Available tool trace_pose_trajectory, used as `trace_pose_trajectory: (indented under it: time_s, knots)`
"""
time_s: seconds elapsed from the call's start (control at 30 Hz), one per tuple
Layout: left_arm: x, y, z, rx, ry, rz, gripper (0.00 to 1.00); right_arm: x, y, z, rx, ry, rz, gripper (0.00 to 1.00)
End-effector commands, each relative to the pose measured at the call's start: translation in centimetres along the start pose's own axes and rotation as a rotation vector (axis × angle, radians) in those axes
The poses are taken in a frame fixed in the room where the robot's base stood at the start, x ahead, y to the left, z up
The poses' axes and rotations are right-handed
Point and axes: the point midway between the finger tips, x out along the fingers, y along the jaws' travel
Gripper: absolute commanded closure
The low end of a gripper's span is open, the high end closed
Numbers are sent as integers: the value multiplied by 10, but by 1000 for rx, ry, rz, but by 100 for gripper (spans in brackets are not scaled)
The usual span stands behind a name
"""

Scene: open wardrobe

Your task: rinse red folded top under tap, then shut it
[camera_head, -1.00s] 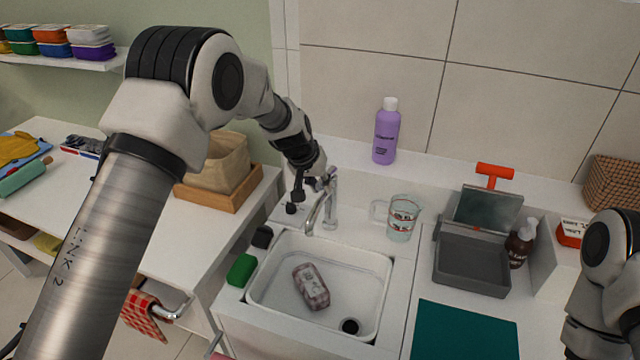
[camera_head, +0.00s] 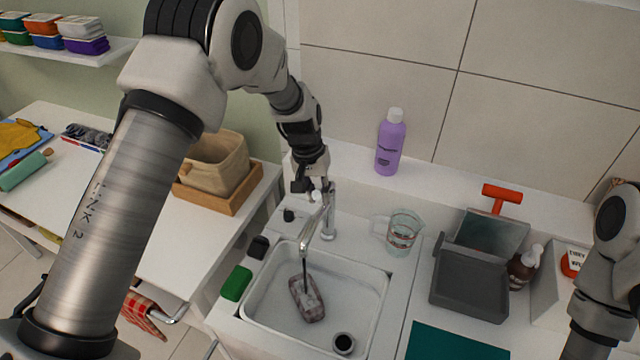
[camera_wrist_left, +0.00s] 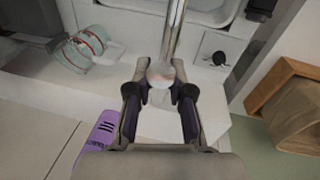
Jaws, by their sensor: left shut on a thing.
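The folded top (camera_head: 306,300), reddish with pale patches, lies in the white sink basin (camera_head: 262,318). The metal tap (camera_head: 329,218) stands behind the basin, its spout over the top. A thin dark line runs from the spout down to the top, apparently a water stream. My left gripper (camera_head: 315,190) is at the upper end of the tap. In the left wrist view its fingers (camera_wrist_left: 160,90) are shut on the tap's round pale knob (camera_wrist_left: 161,74). My right arm is at the right edge; its gripper is out of view.
A green sponge (camera_head: 236,283) and a dark block (camera_head: 258,247) sit on the basin's left rim. A glass jug (camera_head: 404,232) stands right of the tap, a purple bottle (camera_head: 390,143) behind. A grey tray (camera_head: 468,285) is at the right.

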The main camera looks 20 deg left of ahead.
Motion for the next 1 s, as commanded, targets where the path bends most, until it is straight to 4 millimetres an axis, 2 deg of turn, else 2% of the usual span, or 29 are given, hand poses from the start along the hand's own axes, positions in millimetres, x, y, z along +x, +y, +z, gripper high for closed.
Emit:
trace_pose_trajectory:
  time_s: [0.13, 0.17, 0.2, 0.23, 0.5, 0.63, 0.77, 1.0]
  knots:
    - [-3, 1, -4, -1, 13, 1, 100, 0, 0, 0, 0, 0, 0, 60]
    - [-3, 1, -4, -1, 13, 1, 76, 0, 0, 0, 0, 0, 0, 60]
    - [-3, 1, -4, -1, 14, 2, 62, 0, 0, 0, 0, 0, 0, 60]
    - [-3, 1, -4, -1, 14, 2, 53, 0, 0, 0, 0, 0, 0, 60]
    - [-2, 0, -3, 0, 10, 1, 53, 0, 0, 0, 0, 0, 0, 60]
    - [-12, 1, -3, -1, 11, 2, 53, 0, 0, 0, 0, 0, 0, 60]
    - [-37, 1, -3, -1, 13, 2, 53, 0, 0, 0, 0, 0, 0, 60]
    - [-98, 1, -3, 0, 14, 2, 53, 0, 0, 0, 0, 0, 0, 60]
